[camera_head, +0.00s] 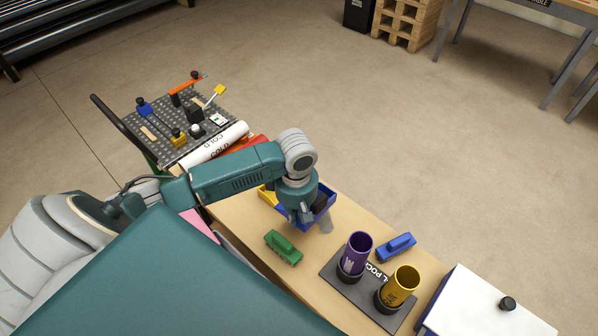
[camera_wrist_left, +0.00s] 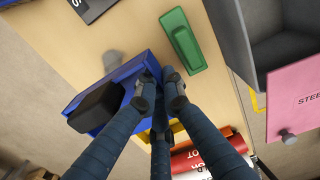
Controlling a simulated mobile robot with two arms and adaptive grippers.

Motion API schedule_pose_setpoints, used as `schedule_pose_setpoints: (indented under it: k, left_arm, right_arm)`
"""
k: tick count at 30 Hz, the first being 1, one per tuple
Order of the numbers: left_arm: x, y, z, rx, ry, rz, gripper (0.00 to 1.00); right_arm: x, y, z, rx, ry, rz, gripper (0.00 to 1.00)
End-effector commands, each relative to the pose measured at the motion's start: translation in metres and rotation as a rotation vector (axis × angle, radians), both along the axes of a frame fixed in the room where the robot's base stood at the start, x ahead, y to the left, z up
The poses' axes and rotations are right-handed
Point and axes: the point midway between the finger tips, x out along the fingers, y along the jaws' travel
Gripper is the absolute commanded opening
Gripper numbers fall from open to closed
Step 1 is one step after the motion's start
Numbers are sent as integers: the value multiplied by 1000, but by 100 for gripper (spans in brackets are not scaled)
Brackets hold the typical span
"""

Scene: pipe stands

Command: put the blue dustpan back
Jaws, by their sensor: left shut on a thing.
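The blue dustpan (camera_head: 325,214) is a blue open tray shape under my left gripper (camera_head: 303,213) in the head view, over the wooden bench. In the left wrist view the blue dustpan (camera_wrist_left: 132,68) has a dark block-like part on it. My left gripper (camera_wrist_left: 160,88) is shut on its edge there, with the fingertips close together. The gripper and wrist hide part of the dustpan in the head view. I cannot tell whether it touches the bench. My right gripper is not in view.
A green handled block (camera_head: 283,247) and a blue handled block (camera_head: 397,247) lie on the bench. Purple (camera_head: 357,251) and yellow (camera_head: 402,283) tubes stand on a dark base. A yellow item (camera_head: 266,195) is beside the dustpan. A pegboard cart (camera_head: 165,125) stands left.

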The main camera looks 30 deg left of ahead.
Motion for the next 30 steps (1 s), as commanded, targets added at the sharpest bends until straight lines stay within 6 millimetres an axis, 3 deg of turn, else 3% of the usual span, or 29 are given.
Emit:
schedule_pose_setpoints:
  k: [1, 6, 14, 19, 30]
  left_arm:
    - [-1, 0, -15, 0, 3, 1, 0]
    - [0, 0, -54, 0, 1, 1, 0]
    - [1, 0, -79, 0, -1, -1, 0]
    - [0, 0, -105, 0, 0, 0, 0]
    - [1, 0, -114, 0, -2, -2, 0]
  right_arm:
    - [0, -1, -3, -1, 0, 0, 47]
    - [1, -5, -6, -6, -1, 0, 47]
    - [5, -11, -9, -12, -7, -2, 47]
    - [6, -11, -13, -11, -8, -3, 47]
    - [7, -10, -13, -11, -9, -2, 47]
